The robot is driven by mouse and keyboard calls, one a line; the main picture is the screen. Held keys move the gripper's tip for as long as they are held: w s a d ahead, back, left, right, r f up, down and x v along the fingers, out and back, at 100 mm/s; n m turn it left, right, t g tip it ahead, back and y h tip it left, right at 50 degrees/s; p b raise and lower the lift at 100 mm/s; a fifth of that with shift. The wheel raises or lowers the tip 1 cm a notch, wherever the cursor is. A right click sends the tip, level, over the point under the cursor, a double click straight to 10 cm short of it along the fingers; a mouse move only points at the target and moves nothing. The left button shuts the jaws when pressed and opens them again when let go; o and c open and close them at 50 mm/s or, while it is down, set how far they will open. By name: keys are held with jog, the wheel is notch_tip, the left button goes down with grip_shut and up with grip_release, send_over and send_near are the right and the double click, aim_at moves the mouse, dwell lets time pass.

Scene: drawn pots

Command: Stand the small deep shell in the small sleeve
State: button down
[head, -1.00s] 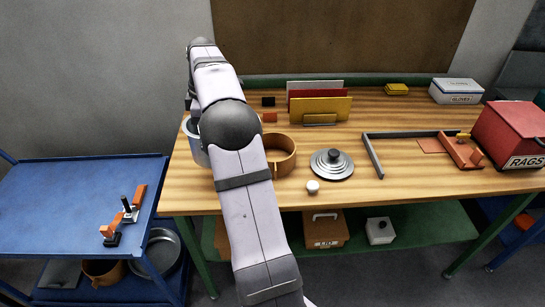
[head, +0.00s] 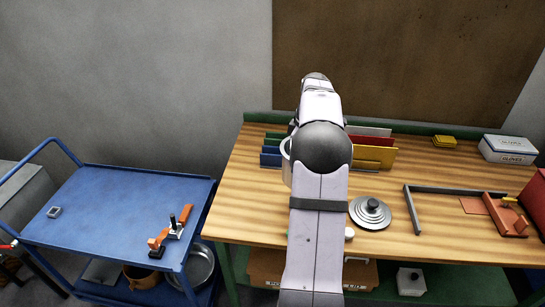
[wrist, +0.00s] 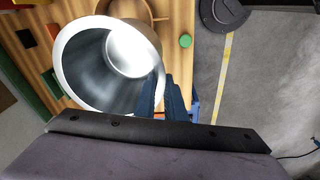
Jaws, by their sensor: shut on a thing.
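The small deep shell is a pale metal pot (wrist: 78,62), large in the wrist view, with its open mouth facing the camera. My gripper (wrist: 163,92) is shut on its rim, with both blue fingers at the lower right of the mouth. In the head view a strip of the shell (head: 286,160) shows left of my arm, which hides the rest and the fingers. A brown round band (wrist: 152,12), possibly the small sleeve, shows partly behind the shell at the top of the wrist view. In the head view my arm covers its place.
A stepped grey lid (head: 370,213) lies right of my arm, with a small white knob (head: 349,233) nearby. Upright coloured plates (head: 373,155) stand behind. A grey angled rail (head: 414,208) lies farther right. A blue cart (head: 110,205) stands left of the bench.

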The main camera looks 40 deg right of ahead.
jog(key=shift+n, duration=0.8)
jog(key=s+d+p, duration=0.1)
jog(key=d, duration=0.1)
jog(key=s+d+p, duration=0.1)
jog(key=d, duration=0.1)
jog(key=s+d+p, duration=0.1)
jog(key=d, duration=0.1)
jog(key=shift+s+d+r, duration=0.1)
jog(key=shift+s+d, duration=0.15)
jog(key=shift+s, duration=0.05)
jog(key=shift+d+n, duration=0.2)
jog(key=shift+n, duration=0.5)
jog(key=shift+w, duration=0.1)
